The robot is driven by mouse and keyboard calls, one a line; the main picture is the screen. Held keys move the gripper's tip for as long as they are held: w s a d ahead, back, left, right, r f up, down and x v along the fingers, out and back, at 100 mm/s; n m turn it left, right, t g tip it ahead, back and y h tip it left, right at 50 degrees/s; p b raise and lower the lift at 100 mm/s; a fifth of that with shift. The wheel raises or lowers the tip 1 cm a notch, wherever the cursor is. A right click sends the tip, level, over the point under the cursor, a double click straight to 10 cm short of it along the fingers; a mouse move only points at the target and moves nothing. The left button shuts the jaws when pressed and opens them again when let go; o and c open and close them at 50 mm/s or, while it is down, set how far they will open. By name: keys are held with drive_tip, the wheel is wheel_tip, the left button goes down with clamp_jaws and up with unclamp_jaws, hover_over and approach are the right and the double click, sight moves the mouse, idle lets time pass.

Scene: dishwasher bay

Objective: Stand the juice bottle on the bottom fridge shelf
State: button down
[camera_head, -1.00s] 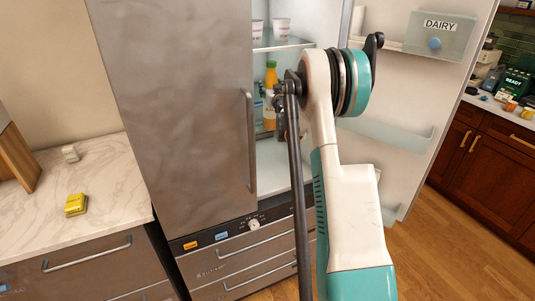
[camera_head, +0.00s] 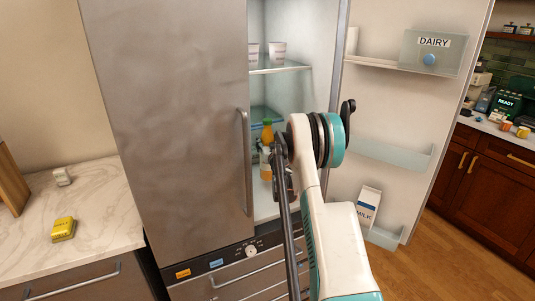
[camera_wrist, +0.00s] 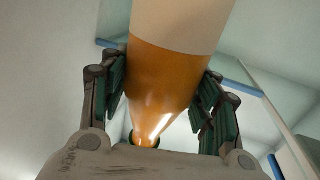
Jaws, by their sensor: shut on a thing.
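The juice bottle (camera_head: 267,132) is orange with a pale label and a green cap. It stands about upright inside the open fridge, below the glass shelf. My gripper (camera_wrist: 162,88) is shut on the bottle's orange part, with one finger on each side in the wrist view. The bottle (camera_wrist: 160,75) fills the middle of that view. The bottom fridge surface (camera_head: 264,207) is pale and partly visible below the bottle. My arm hides part of the bottle, and I cannot tell whether its base touches that surface.
The glass shelf (camera_head: 284,68) above holds white cups (camera_head: 277,51). The left fridge door (camera_head: 165,110) closes off the near left. A bluish container (camera_head: 262,113) sits behind the bottle.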

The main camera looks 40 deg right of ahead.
drive_tip(key=shift+f+b, duration=0.55)
drive_tip(key=shift+f, duration=1.75)
drive_tip(key=c, duration=0.6)
unclamp_jaws()
drive_tip(key=p+v, duration=0.2)
drive_tip(key=v, duration=1)
